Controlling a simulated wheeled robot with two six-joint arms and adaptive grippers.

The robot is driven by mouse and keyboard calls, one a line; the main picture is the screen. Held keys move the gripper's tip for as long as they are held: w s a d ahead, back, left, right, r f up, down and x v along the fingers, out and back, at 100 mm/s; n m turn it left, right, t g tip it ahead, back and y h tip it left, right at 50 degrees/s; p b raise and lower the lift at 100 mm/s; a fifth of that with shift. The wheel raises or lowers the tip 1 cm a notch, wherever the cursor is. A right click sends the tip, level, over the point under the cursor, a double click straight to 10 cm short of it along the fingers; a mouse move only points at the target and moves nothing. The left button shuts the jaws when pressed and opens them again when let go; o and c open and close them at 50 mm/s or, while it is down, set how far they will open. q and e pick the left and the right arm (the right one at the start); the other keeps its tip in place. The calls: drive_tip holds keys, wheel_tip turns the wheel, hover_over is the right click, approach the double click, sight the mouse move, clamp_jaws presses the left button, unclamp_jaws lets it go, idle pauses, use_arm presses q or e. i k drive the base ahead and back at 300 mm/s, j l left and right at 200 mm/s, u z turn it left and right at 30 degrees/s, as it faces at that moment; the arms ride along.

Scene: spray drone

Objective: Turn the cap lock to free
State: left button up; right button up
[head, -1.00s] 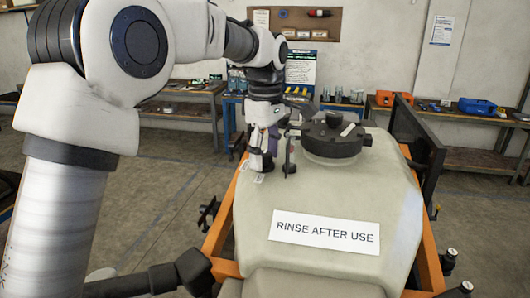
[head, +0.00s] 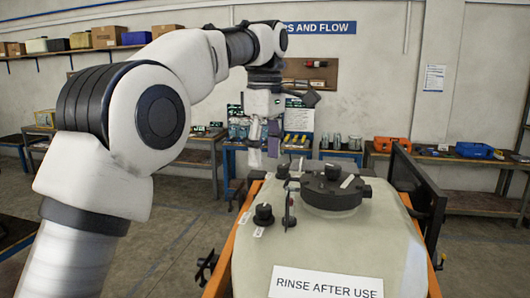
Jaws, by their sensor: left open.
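The pale tank (head: 330,250) has a round black cap (head: 331,188) on top, with a white bar across its right part. I cannot read these labels or tell which part is the cap lock. My left gripper (head: 263,157) points down, open and empty, above and behind the knob and clear of it. My right gripper is out of view.
An orange frame (head: 222,250) surrounds the tank, with a dark upright panel (head: 418,185) on its right. A white sign (head: 325,284) reads "RINSE AFTER USE". Workbenches with tool cases, including a blue case (head: 474,150), stand along the back wall.

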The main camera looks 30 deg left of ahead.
sight(333, 171)
drive_tip(key=k, duration=1)
